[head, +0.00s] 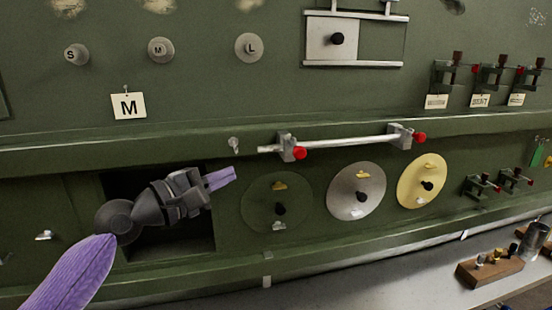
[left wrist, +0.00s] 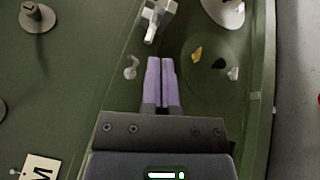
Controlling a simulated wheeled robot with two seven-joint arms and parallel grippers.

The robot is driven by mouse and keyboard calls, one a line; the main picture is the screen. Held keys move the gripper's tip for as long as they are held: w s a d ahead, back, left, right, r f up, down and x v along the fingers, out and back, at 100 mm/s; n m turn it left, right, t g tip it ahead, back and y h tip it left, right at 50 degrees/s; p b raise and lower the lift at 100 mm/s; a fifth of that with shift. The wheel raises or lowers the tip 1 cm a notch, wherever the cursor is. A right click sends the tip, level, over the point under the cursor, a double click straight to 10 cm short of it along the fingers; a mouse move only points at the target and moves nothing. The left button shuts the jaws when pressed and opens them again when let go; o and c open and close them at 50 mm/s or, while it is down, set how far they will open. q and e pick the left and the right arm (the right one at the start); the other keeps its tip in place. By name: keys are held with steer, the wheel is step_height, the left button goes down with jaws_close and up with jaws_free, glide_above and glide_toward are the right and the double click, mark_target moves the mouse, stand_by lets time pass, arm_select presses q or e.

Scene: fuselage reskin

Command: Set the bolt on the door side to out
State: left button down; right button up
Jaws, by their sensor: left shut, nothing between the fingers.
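No part in view can be read for certain as the door-side bolt. A pale horizontal rod (head: 345,142) runs through two grey brackets on the green wall, each with a red knob (head: 300,153). A rod-and-bracket end also shows at the top of the left wrist view (left wrist: 152,18). My left gripper (head: 234,173) has purple fingers, shut and empty, below the rod's left end and left of the green disc (head: 262,212). Its fingertips also show in the left wrist view (left wrist: 160,62), apart from the bracket. My right gripper is out of view.
A small hook (head: 233,145) sits above my fingers. A dark recess (head: 135,182) lies behind my gripper. Grey (head: 341,200) and yellow (head: 408,190) discs are to the right. Labelled red-handled clamps (head: 490,72) are upper right.

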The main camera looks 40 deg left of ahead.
mark_target(291, 148)
arm_select(q)
steer(key=p+x, duration=0.3)
steer(key=x, duration=0.6)
steer(key=shift+r, duration=0.2)
steer(key=d+p, duration=0.1)
steer(key=d+r+p, duration=0.1)
steer(key=p, duration=0.1)
steer(key=shift+d, duration=0.3)
steer(key=shift+d+f+p, duration=0.15)
steer(key=shift+d+p, duration=0.4)
steer(key=shift+d, duration=0.1)
steer(key=shift+s+d+p, duration=0.4)
steer(key=shift+d+p, duration=0.2)
steer(key=shift+p, duration=0.25)
